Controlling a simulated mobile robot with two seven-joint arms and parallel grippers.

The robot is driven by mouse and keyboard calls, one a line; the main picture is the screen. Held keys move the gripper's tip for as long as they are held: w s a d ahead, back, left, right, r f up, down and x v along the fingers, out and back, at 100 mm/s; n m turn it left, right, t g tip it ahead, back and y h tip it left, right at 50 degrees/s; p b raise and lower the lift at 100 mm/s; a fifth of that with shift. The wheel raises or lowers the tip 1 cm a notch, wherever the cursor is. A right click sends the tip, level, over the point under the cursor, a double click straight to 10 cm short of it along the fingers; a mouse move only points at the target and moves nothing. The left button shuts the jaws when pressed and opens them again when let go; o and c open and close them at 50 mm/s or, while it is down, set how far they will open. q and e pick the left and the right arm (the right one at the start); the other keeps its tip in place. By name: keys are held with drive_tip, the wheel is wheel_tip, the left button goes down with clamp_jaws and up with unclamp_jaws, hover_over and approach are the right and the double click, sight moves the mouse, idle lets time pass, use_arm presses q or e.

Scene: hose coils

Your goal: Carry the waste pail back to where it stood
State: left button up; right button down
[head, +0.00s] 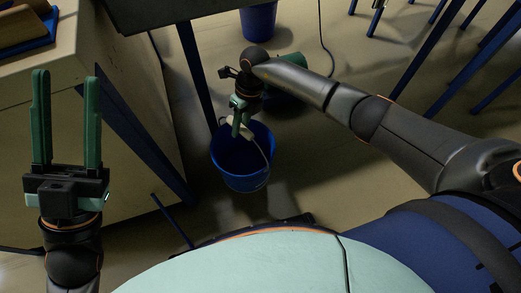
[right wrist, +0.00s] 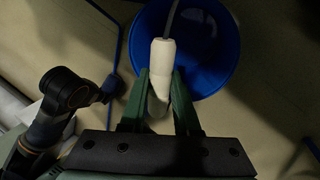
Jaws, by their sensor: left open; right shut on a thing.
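The waste pail (head: 232,178) is a deep blue bucket with a wire bail and a pale handle grip. It is upright below my right gripper (head: 238,132), between the bench and my base. My right gripper is shut on the pale grip (right wrist: 162,52), which shows between its green fingers in the right wrist view (right wrist: 160,92). The pail's blue rim and inside (right wrist: 215,50) show beyond the fingers there. I cannot tell whether its bottom touches the floor. My left gripper (head: 66,75) is open and empty, with its fingers pointing up the picture in front of the bench.
A pale bench (head: 100,70) with a blue leg stands at left. Another blue container (head: 258,20) stands at the top, near a green rounded object (head: 291,62) partly behind my right arm. A cable (head: 322,40) hangs nearby. Blue table legs (head: 430,45) stand upper right. Floor (head: 345,165) right of the pail is clear.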

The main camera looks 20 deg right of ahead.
use_arm(q)
drive_tip(key=shift+r+p, duration=0.7)
drive_tip(key=shift+r, duration=0.15)
use_arm(e)
drive_tip(key=s+d+f+m+t, duration=0.2)
drive_tip(key=s+d+f+m, duration=0.2)
drive_tip(key=f+m, duration=0.5)
drive_tip(key=shift+s+t, duration=0.4)
drive_tip(key=shift+s, duration=0.25)
use_arm(q)
drive_tip(key=shift+a, duration=0.1)
drive_tip(key=shift+r, duration=0.15)
use_arm(e)
drive_tip(key=shift+r, duration=0.1)
use_arm(q)
drive_tip(key=shift+n, duration=0.4)
drive_tip(key=shift+w+d+f+b, duration=0.1)
drive_tip(key=shift+d+f+b, duration=0.05)
drive_tip(key=shift+f+b, duration=1)
drive_tip(key=shift+d+f+b, duration=0.1)
drive_tip(key=shift+f+b, duration=0.9)
drive_tip(key=shift+f, duration=0.25)
use_arm(e)
drive_tip(key=shift+f, duration=2.95)
use_arm(q)
drive_tip(key=shift+r, duration=0.2)
